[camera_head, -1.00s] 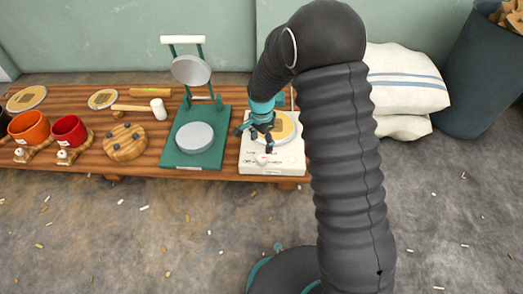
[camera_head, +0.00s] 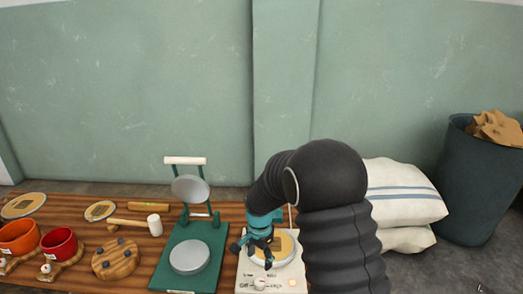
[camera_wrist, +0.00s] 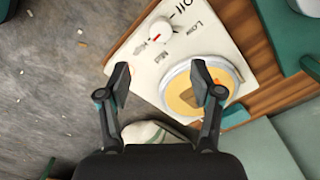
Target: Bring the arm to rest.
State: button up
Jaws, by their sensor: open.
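My gripper (camera_head: 260,255) is open and empty above the front of a white heater box (camera_head: 243,283). In the wrist view my gripper (camera_wrist: 161,88) has its two fingers spread wide, with nothing between them. The heater box (camera_wrist: 150,72) has a red-marked knob (camera_wrist: 162,30) and Off, Low and High lettering. A round tan disc with a brown patch (camera_wrist: 182,92) lies on its plate, partly hidden behind one finger. The gap between the fingers and the box cannot be judged exactly.
A green press (camera_head: 215,245) with a round grey plate stands just left of the heater. A mallet (camera_head: 155,225), red cup (camera_head: 60,246) and orange cup (camera_head: 20,238) are farther left on the wooden table (camera_head: 150,262). White sacks (camera_head: 405,195) and a dark bin (camera_head: 468,190) stand right.

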jog(key=s+d+r+n+t+p, duration=0.2)
jog(key=s+d+r, duration=0.3)
jog(key=s+r, duration=0.4)
jog(key=s+d+r+n+t+p, duration=0.1)
jog(key=s+d+r+n+p, duration=0.2)
jog(key=s+d+r, duration=0.3)
jog(key=s+d+r+n+t+p, duration=0.2)
jog(key=s+d+r, duration=0.3)
jog(key=s+r, duration=0.8)
notch_tip(320, 180, up, 6)
jog(key=shift+s+d+f+n+t+p, duration=0.25)
jog(key=shift+n+p, duration=0.2)
jog(key=shift+n, duration=0.45)
